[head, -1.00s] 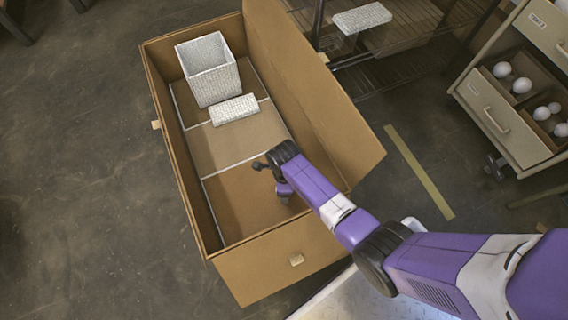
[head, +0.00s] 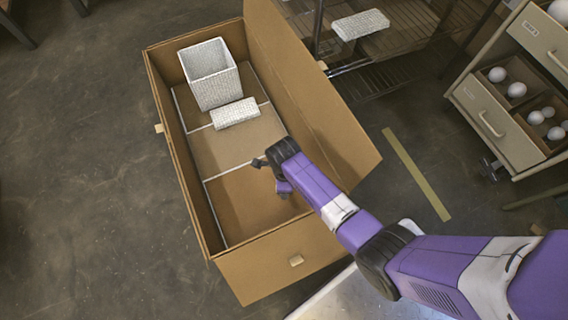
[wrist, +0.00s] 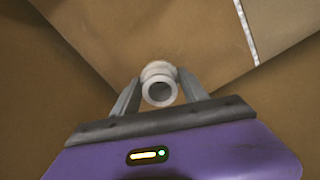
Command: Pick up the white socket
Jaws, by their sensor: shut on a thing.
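The white socket (wrist: 158,84) is a small ring-shaped piece with a dark round hole facing the wrist camera. In the wrist view it sits between the fingertips of my gripper (wrist: 160,92), which is shut on it. In the head view my gripper (head: 272,172) is inside the large cardboard box (head: 245,200), over the near compartment. The socket is hidden by my arm in the head view. I cannot tell whether the socket touches the box floor.
A white textured open bin (head: 212,82) and a white textured block (head: 235,113) are at the box's far end. Another white block (head: 361,24) rests on a rack at the back. A drawer cabinet (head: 497,122) with white bulbs stands at right. The box walls surround my gripper.

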